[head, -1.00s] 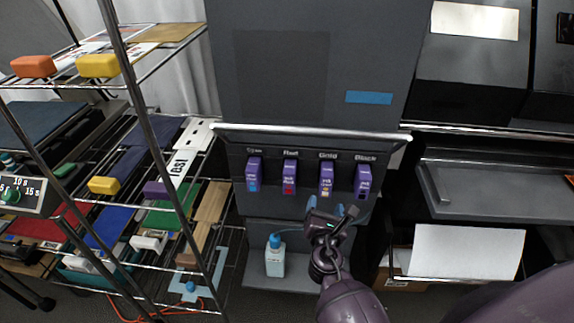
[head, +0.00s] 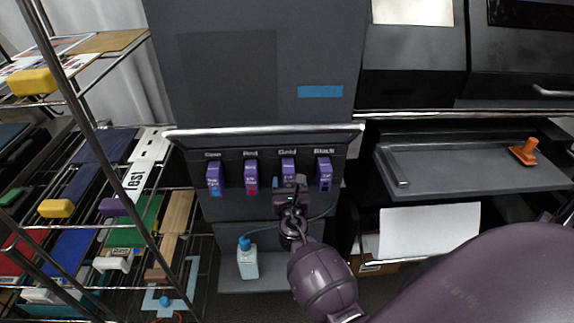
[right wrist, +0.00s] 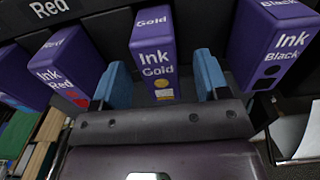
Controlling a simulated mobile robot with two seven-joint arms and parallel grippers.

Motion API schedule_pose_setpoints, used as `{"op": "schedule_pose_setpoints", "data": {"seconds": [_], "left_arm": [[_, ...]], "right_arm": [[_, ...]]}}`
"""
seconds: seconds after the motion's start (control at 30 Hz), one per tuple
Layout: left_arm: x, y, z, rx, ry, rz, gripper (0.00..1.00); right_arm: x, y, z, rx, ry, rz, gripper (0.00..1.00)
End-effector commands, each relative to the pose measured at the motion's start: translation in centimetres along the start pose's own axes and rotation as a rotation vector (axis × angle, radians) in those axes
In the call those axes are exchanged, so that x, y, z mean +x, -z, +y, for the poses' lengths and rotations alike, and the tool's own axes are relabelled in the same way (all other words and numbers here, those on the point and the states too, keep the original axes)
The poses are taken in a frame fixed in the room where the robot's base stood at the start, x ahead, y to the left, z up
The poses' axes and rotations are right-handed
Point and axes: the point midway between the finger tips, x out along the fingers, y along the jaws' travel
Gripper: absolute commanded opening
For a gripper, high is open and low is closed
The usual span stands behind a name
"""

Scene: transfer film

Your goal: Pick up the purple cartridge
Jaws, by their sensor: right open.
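Several purple ink cartridges stand in a row of labelled slots in the dark machine. The gold cartridge (head: 288,167) also shows in the right wrist view (right wrist: 156,55), marked "Ink Gold". Beside it are the red cartridge (head: 251,175), the black cartridge (head: 324,173) and, far left, the cyan cartridge (head: 214,178). My right gripper (head: 288,183) is open in front of the gold cartridge's lower part. In the right wrist view its blue fingertips (right wrist: 160,75) appear on either side of the gold cartridge; contact cannot be told. My left gripper is not in view.
A bottle with a blue cap (head: 247,261) stands on the ledge below the cartridges. A metal rail (head: 265,131) crosses above them. A wire rack of coloured items stands left; a grey tray (head: 460,170) juts out right, with an orange object (head: 525,152) on it.

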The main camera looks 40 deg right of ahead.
Motion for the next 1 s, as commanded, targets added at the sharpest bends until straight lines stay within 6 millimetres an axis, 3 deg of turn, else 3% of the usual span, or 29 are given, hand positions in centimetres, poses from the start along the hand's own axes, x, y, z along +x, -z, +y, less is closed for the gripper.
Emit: {"op": "schedule_pose_setpoints", "data": {"seconds": [0.23, 0.57, 1.0], "left_arm": [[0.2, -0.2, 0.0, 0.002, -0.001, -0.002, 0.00], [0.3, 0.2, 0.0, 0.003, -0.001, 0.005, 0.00], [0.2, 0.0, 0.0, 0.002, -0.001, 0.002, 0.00]], "right_arm": [[3.2, 0.1, 0.0, -0.001, 0.000, -0.001, 0.68], [3.7, 0.0, 0.0, 0.000, 0.000, -0.001, 0.68], [3.6, 0.0, 0.0, 0.000, 0.000, -0.001, 0.01]]}}
